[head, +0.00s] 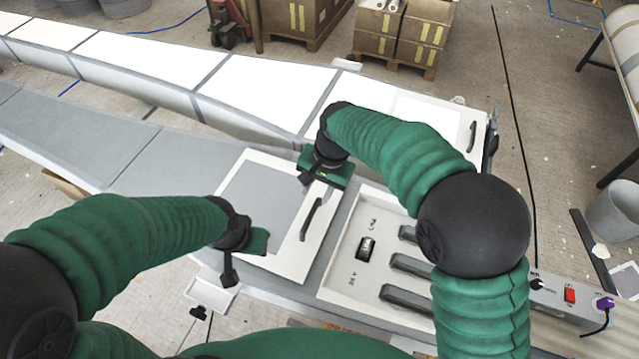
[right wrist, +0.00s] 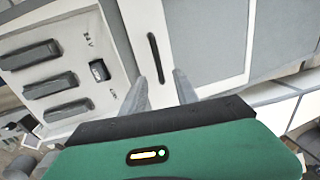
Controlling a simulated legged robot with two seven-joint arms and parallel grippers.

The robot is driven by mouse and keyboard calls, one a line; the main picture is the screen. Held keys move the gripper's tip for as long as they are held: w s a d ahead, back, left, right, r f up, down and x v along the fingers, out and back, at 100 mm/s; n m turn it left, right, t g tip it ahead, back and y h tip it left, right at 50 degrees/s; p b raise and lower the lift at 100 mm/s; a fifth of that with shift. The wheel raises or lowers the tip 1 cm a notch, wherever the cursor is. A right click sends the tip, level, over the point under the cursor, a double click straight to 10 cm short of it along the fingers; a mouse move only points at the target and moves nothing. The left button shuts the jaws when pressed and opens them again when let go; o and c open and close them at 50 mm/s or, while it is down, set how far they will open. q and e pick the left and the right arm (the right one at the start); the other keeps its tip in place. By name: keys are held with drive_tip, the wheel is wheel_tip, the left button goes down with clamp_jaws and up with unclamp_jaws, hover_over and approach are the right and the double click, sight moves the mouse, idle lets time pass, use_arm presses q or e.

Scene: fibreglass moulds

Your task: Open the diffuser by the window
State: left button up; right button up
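A white-framed panel with a grey inset (head: 290,264) lies on the grey bench in the head view. Its dark bar handle (head: 311,218) is near the right side. A second white panel with a dark handle (head: 472,137) is farther back at the right. No window shows, and I cannot tell which panel is called the diffuser. My right gripper (head: 307,180) is above the near panel, just behind its handle. In the right wrist view its fingers (right wrist: 159,80) are apart and empty, with the handle (right wrist: 155,58) beyond the tips. My left gripper (head: 228,275) is over the panel's left edge; its fingers are unclear.
A white recessed box (head: 338,272) with grey bars and a dark switch sits right of the near panel. A control strip (head: 570,297) with a red switch is at the lower right. Bright white panels (head: 260,88) run behind. Cartons (head: 420,30) and a bucket (head: 612,208) stand on the floor.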

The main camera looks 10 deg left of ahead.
use_arm(q)
drive_tip(key=shift+d+f, duration=0.3)
drive_tip(key=shift+f, duration=0.05)
use_arm(e)
drive_tip(key=r, duration=0.2)
drive_tip(key=d+r, duration=0.1)
drive_tip(key=r, duration=0.1)
drive_tip(key=shift+d+r, duration=0.2)
drive_tip(key=shift+r, duration=0.2)
use_arm(q)
drive_tip(key=shift+a, duration=0.1)
use_arm(e)
drive_tip(key=shift+s, duration=0.1)
